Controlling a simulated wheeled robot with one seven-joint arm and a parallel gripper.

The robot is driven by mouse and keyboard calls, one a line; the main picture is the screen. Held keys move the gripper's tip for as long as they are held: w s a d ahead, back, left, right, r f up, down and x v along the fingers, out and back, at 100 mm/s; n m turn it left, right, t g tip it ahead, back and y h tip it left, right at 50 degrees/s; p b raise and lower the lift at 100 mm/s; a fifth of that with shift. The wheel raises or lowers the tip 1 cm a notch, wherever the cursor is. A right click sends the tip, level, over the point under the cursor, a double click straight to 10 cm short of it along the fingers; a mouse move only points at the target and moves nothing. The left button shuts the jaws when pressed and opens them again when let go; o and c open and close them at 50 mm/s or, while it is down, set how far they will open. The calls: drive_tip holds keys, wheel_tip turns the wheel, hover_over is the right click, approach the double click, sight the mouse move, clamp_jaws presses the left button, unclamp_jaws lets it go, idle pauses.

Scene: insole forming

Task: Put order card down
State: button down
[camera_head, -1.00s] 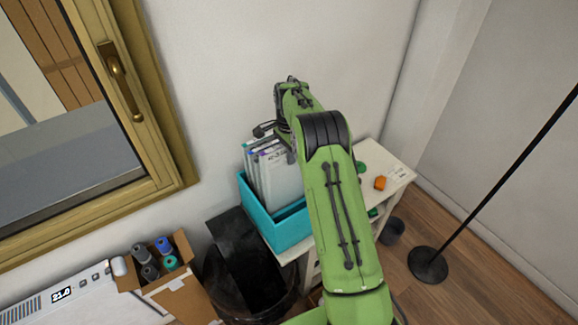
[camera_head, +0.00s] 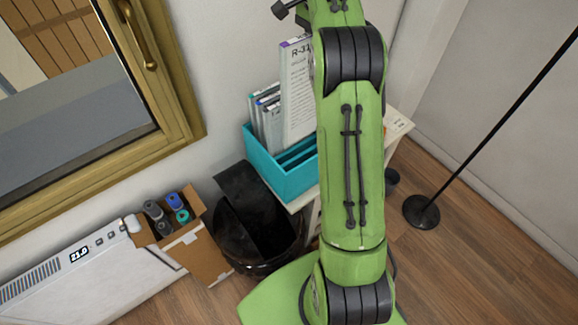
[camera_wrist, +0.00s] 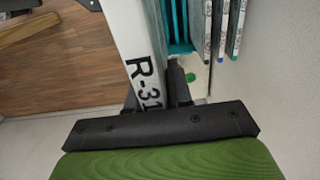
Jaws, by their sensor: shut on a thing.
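The order card (camera_head: 298,92) is a white sheet with a purple corner and the mark "R-31". It stands upright above the teal box (camera_head: 286,183), higher than the other cards. In the wrist view the card (camera_wrist: 138,45) shows its mark close to my gripper (camera_wrist: 158,98), which is shut on it. My gripper is hidden behind my arm in the head view. Several other cards (camera_head: 268,118) stand in the left part of the teal box; their edges show in the wrist view (camera_wrist: 222,30). The teal slots (camera_wrist: 178,22) beside the held card look empty.
The box stands on a small white table (camera_head: 398,124) against the wall. A black bin (camera_head: 262,238) and a cardboard box of spools (camera_head: 186,240) are to its left. A lamp stand (camera_head: 421,211) is on the floor at right. The window frame (camera_head: 172,90) is at upper left.

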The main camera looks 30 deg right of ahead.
drive_tip(key=b, duration=0.4)
approach(314, 121)
wheel_tip(314, 121, down, 10)
drive_tip(key=shift+w+d+f+b, duration=0.1)
drive_tip(key=shift+d+b, duration=0.05)
drive_tip(key=shift+b, duration=0.5)
drive_tip(key=shift+f, duration=2.6)
drive_tip(key=c, duration=1)
unclamp_jaws()
drive_tip(key=shift+f, duration=0.1)
